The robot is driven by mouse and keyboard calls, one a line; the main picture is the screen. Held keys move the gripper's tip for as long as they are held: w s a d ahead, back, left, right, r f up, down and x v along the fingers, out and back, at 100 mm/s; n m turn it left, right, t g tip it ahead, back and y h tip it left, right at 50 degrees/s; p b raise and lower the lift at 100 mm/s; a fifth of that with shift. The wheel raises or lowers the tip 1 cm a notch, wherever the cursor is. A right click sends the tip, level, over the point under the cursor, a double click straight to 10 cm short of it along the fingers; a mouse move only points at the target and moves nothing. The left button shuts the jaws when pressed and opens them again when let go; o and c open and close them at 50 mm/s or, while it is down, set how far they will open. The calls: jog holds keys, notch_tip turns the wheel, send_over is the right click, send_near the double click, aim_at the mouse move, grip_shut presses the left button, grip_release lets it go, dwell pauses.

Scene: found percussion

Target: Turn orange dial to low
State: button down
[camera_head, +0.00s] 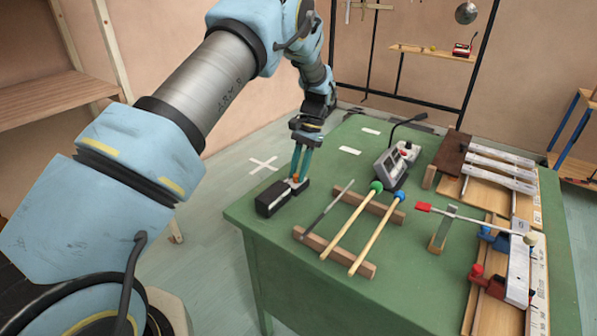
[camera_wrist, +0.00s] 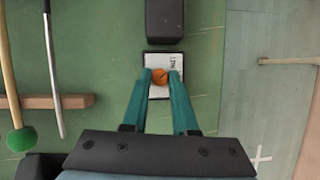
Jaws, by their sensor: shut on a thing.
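The orange dial (camera_wrist: 159,76) sits on a small white plate (camera_wrist: 164,58) of a dark box (camera_wrist: 165,18). In the wrist view my gripper (camera_wrist: 160,78) has its two teal fingers on either side of the dial, shut on it. The plate bears a small printed word, too small to read surely, and the fingers hide part of the plate. In the head view my gripper (camera_head: 297,179) reaches down to the black box (camera_head: 273,199) at the left edge of the green table. There the dial shows as a small orange spot between the fingertips.
On the green table (camera_head: 290,280), a wooden rack (camera_head: 325,251) holds mallets and a metal rod right of the box. A grey device (camera_head: 393,163) stands behind.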

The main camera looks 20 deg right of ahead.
jog(key=shift+n, duration=0.6)
jog(key=c, duration=0.7)
grip_release()
jog(key=v, duration=0.3)
jog(key=b+v, duration=0.1)
jog(key=v, duration=0.3)
jog(key=b+v, duration=0.1)
jog(key=v, duration=0.2)
jog(key=shift+w+r, duration=0.35)
jog(key=shift+r, duration=0.05)
